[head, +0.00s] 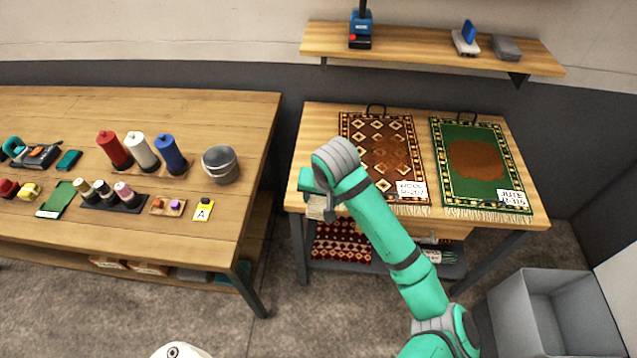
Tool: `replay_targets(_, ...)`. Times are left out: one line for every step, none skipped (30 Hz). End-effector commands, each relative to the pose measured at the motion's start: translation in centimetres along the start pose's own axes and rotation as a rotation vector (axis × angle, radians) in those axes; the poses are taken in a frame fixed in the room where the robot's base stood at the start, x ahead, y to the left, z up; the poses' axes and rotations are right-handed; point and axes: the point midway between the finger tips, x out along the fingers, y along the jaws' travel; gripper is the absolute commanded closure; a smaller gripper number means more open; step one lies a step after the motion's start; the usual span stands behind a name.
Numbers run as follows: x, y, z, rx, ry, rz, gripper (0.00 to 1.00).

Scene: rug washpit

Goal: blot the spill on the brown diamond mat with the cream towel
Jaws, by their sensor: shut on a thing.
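The brown diamond mat (350,126) lies on the wooden table at the right, with a fringe along its near edge and a white label on its near right corner. A reddish-brown spill (398,152) shows on its middle right. My gripper (316,203) is at the table's near left edge, left of the mat and apart from it. It is shut on a small cream bundle (316,210), which looks like the cream towel. My arm hides the mat's near left part and much of the grip.
A green mat (448,142) with a large brown stain lies right of the brown one. A wall shelf (415,46) hangs behind. A grey bin (540,300) stands front right. The left bench (110,220) holds spools and a metal pot (221,165).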

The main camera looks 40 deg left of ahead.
Motion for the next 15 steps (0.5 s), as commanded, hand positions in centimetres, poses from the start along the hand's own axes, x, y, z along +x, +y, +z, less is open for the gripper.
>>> replay_targets(0.3,0.6,0.4,0.011,-0.001,0.000,0.68)
replay_targets(0.5,0.9,0.5,0.015,0.001,0.002,0.68)
replay_targets(0.7,1.3,0.8,0.021,0.002,0.004,0.68)
replay_targets(0.9,1.6,1.0,0.025,0.002,0.005,0.68)
replay_targets(1.1,1.9,1.2,0.031,0.002,0.006,0.68)
replay_targets(1.4,2.5,1.5,0.039,0.004,0.009,0.68)
replay_targets(1.6,2.9,1.7,0.044,0.004,0.010,0.68)
replay_targets(1.8,3.2,1.9,0.049,0.005,0.012,0.68)
replay_targets(2.1,3.7,2.2,0.056,0.007,0.014,0.68)
replay_targets(2.4,4.1,2.5,0.062,0.007,0.015,0.68)
replay_targets(2.6,4.6,2.8,0.069,0.008,0.018,0.68)
replay_targets(3.0,5.2,3.2,0.078,0.010,0.020,0.68)
replay_targets(3.2,5.7,3.4,0.085,0.011,0.022,0.68)
replay_targets(3.5,6.0,3.7,0.090,0.012,0.024,0.68)
replay_targets(4.0,7.0,4.2,0.105,0.013,0.028,0.68)
